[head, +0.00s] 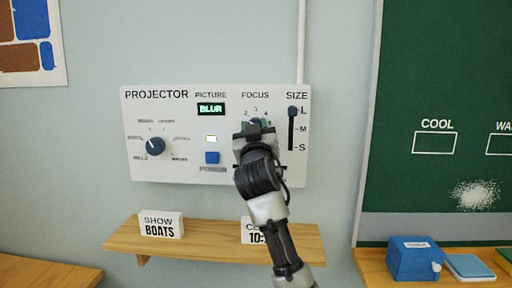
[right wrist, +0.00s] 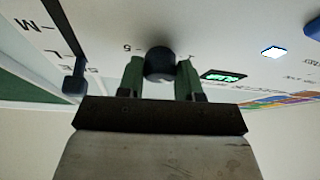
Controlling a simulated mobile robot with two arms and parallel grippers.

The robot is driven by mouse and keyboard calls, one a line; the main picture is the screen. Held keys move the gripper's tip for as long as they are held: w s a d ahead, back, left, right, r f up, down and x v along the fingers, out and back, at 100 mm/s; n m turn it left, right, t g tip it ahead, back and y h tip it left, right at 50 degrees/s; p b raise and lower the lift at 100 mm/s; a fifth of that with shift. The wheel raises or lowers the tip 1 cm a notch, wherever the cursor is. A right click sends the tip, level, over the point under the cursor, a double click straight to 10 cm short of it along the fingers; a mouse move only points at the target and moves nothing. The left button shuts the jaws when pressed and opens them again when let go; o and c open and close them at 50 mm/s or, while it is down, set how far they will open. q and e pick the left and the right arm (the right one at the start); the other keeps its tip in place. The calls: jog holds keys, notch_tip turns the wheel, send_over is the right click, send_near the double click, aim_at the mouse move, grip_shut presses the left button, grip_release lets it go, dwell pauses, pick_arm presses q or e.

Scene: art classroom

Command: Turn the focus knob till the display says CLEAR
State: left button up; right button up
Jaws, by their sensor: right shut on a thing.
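The white projector panel (head: 219,179) is on the wall. Its small display (head: 211,109) reads BLUR in green; the display also shows in the right wrist view (right wrist: 223,76), where I cannot read it. The dark round focus knob (right wrist: 159,64) sits between the two fingers of my right gripper (right wrist: 160,72), which is shut on it. In the head view my right gripper (head: 255,130) covers most of the knob and part of its scale, with the numbers 2, 3 and 4 showing above. My left gripper is not in view.
The panel also has a larger dial (head: 155,146), a blue button (head: 212,158) and a size slider (head: 291,112) set near L, close to my right gripper. Below is a wooden shelf (head: 200,240) with signs reading SHOW BOATS (head: 161,225) and one partly hidden by my arm. A chalkboard (head: 440,80) is at right.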

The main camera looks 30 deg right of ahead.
jog(key=shift+a+f+m+g+h+b, duration=0.1)
jog(key=shift+m+g+h+b, duration=0.2)
jog(key=shift+m+h+b, duration=0.75)
jog(key=shift+m, duration=0.65)
jog(key=o, duration=0.9)
jog(key=shift+o, duration=0.2)
jog(key=b+v, duration=0.3)
jog(key=v, duration=0.7)
jog(key=shift+s+a, duration=0.2)
jog(key=shift+s, duration=0.15)
